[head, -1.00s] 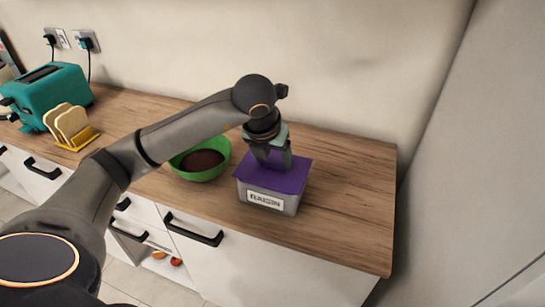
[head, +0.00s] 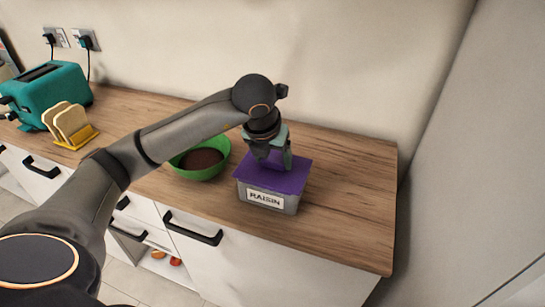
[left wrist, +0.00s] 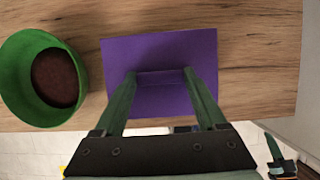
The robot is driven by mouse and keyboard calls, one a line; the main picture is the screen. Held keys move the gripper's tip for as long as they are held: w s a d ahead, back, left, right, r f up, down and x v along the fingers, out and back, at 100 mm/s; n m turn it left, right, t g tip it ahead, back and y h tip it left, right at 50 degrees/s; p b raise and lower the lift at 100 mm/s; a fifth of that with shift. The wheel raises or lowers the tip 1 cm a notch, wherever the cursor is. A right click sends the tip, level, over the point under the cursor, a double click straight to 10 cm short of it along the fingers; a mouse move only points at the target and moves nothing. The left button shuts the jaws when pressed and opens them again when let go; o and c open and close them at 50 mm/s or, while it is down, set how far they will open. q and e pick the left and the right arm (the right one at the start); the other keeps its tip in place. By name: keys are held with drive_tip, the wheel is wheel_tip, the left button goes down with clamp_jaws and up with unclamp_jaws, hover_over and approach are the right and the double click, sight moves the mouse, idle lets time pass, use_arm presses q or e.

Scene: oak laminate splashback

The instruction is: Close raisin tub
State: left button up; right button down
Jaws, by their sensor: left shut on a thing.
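The raisin tub (head: 268,198) is a grey box with a RAISIN label, standing on the wooden counter. A purple lid (head: 290,178) lies over its top and looks seated on the rim in the head view. My left gripper (head: 272,163) points down over the lid and is shut on the lid's raised handle. In the left wrist view the fingers (left wrist: 157,80) stand on either side of that handle, and the lid (left wrist: 200,45) hides the inside of the tub.
A green bowl (head: 211,172) with dark brown contents stands just left of the tub. A toast rack (head: 84,138) with bread and a teal toaster (head: 60,92) are further left. The counter (head: 345,190) right of the tub is clear.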

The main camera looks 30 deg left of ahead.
idle(0.5)
use_arm(q)
drive_tip(key=o, duration=1.3)
drive_tip(key=shift+c, duration=0.2)
drive_tip(key=shift+r+p, duration=2.2)
drive_tip(key=shift+r, duration=1.3)
clamp_jaws()
